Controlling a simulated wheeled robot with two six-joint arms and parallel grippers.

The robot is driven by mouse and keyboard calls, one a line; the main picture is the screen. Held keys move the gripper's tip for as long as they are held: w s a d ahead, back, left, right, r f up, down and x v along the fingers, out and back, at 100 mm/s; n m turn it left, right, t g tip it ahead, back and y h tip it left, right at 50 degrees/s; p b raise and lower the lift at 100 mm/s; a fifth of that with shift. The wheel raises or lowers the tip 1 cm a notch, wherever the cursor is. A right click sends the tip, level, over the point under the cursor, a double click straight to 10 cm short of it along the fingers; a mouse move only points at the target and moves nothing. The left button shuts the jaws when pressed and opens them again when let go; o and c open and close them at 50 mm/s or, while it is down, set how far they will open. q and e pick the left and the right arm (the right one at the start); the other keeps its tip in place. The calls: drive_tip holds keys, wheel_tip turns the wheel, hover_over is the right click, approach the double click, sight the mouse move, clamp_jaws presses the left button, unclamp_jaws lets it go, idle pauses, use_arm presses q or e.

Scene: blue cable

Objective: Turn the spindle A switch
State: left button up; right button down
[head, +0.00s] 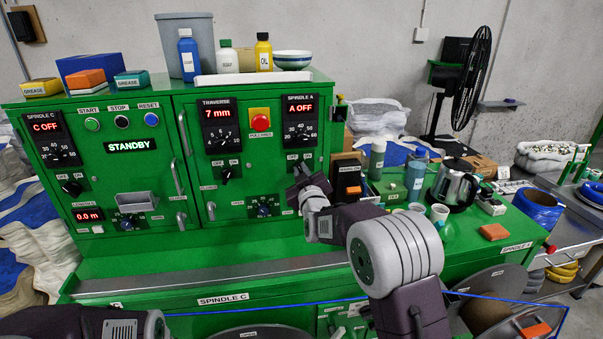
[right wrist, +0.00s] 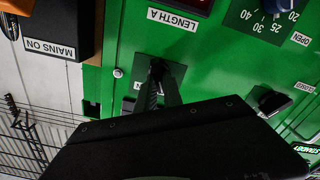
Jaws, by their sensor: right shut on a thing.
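The green control panel (head: 270,177) carries the spindle A display (head: 299,104), which reads "A OFF" in red. The spindle A switch sits below it under OFF and ON labels (head: 300,157). My right gripper (head: 301,172) is at this switch and mostly hides it in the head view. In the right wrist view my right gripper (right wrist: 160,82) is shut on the black switch knob (right wrist: 157,66), between its fingertips. The knob's exact angle is hard to tell. Of my left side only an arm part shows, at the bottom left of the head view.
The traverse switch (head: 226,172) is left of my right gripper; its display (head: 217,113) reads 7 mm. A red stop button (head: 260,122) sits above. The MAINS ON box (head: 349,177), bottles and a kettle (head: 453,185) stand to the right.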

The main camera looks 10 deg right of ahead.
drive_tip(key=shift+f+m+b, duration=0.1)
drive_tip(key=shift+m+b, duration=0.4)
drive_tip(key=shift+b, duration=0.15)
drive_tip(key=m+b, duration=0.6)
drive_tip(key=m, duration=0.1)
drive_tip(key=m+b, duration=0.3)
drive_tip(key=shift+d+r+m+b, duration=0.2)
drive_tip(key=shift+d+m+b, duration=0.1)
drive_tip(key=shift+d+b, duration=0.1)
drive_tip(key=shift+r, duration=0.1)
drive_tip(key=c, duration=1.5)
unclamp_jaws()
drive_tip(key=shift+s, duration=0.1)
